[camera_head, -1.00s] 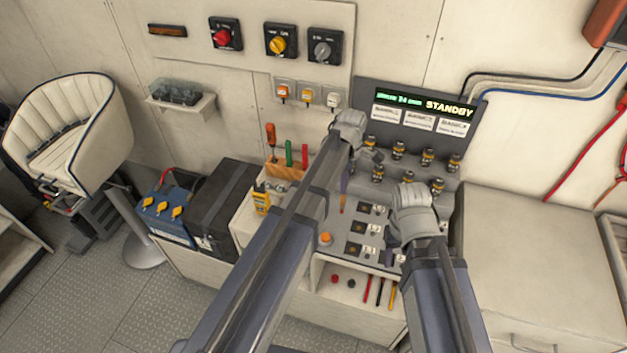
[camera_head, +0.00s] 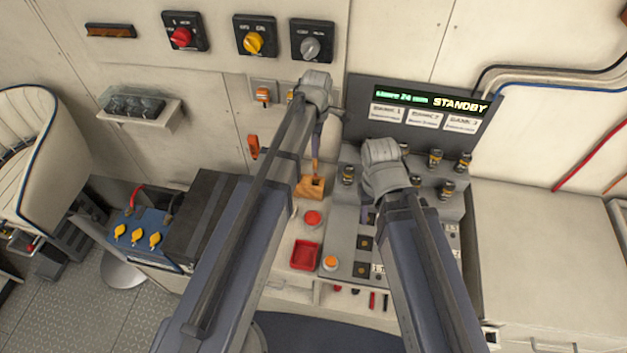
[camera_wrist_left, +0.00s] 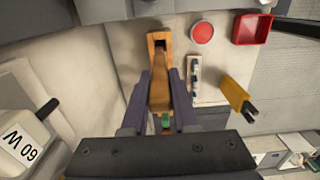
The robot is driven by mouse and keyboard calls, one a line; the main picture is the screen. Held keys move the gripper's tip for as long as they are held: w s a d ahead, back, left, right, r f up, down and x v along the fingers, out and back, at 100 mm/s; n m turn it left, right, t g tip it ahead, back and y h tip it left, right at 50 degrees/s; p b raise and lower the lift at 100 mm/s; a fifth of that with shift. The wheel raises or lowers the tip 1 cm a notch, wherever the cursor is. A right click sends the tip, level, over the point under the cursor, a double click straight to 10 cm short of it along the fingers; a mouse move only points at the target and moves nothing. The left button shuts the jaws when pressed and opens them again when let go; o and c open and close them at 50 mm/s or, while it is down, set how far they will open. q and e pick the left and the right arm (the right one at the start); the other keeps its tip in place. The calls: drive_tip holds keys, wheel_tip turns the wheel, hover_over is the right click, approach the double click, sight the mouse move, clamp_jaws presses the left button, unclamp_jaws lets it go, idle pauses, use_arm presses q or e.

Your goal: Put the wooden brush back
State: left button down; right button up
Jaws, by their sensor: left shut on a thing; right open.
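My left gripper (camera_head: 318,148) is shut on the wooden brush (camera_head: 316,166), a slim brown piece pointing down. In the left wrist view the brush (camera_wrist_left: 160,88) lies between the two fingers. Its lower end is over or at the dark hole of a wooden block (camera_head: 306,190), whose end also shows in the left wrist view (camera_wrist_left: 153,37). I cannot tell whether the tip is inside the hole.
A red button (camera_head: 312,218), a red tray (camera_head: 305,254) and an orange button (camera_head: 330,263) are in front of the block. An orange-handled tool (camera_head: 253,147) stands left of my left arm. A STANDBY display (camera_head: 425,107) rises behind. The worktop at right (camera_head: 540,225) is clear.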

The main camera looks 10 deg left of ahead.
sight(316, 167)
use_arm(q)
wheel_tip(316, 167, down, 6)
drive_tip(key=b, duration=0.5)
drive_tip(key=shift+f+b, duration=0.1)
drive_tip(key=shift+b, duration=0.25)
wheel_tip(316, 167, down, 4)
drive_tip(key=b, duration=0.3)
drive_tip(key=shift+b, duration=0.35)
drive_tip(key=shift+r, duration=0.25)
drive_tip(key=c, duration=1.1)
unclamp_jaws()
drive_tip(key=shift+f, duration=0.1)
drive_tip(key=shift+c, duration=0.2)
drive_tip(key=o, duration=0.5)
drive_tip(key=shift+c, duration=0.2)
